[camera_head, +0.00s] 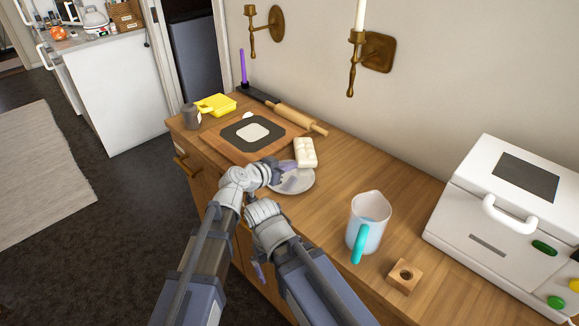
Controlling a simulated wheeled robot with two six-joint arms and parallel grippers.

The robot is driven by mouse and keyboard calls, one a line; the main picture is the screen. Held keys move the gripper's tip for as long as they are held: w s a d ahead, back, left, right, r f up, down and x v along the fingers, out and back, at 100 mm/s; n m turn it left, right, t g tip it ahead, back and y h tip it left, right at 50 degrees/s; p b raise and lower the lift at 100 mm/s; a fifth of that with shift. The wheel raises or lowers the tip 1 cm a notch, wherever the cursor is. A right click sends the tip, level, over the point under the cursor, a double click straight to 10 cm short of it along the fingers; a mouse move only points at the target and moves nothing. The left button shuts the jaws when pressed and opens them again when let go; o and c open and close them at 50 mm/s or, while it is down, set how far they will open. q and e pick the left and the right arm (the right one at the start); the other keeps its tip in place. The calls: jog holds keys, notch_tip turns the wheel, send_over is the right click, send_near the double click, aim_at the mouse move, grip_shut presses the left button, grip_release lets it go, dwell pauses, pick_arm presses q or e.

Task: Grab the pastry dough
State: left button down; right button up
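A pale, flat, rounded-square piece that looks like the pastry dough (253,132) lies on a dark mat (231,138) on a wooden board (216,147). My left gripper (290,167) is over a white plate (298,184), to the right of and nearer than the dough, and apart from it. A white segmented block (305,152) is at the plate's far edge, close by the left fingertips; I cannot tell whether they touch it. My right gripper (258,271) hangs low beside the counter front, mostly hidden by my arm. The opening of both grippers is unclear.
A rolling pin (297,118) lies behind the board. A yellow container (217,104) and a grey jar (192,117) stand at the far left end. A measuring jug (369,222), a wooden block (404,277) and a white appliance (510,220) occupy the right side.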

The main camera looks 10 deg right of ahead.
pick_arm(q)
notch_tip(320, 180, up, 9)
jog(key=p, duration=0.8)
jog(key=shift+f, duration=0.2)
jog(key=c, duration=1.5)
grip_release()
jog(key=shift+c, duration=0.2)
jog(key=o, duration=1.2)
jog(key=shift+s, duration=0.1)
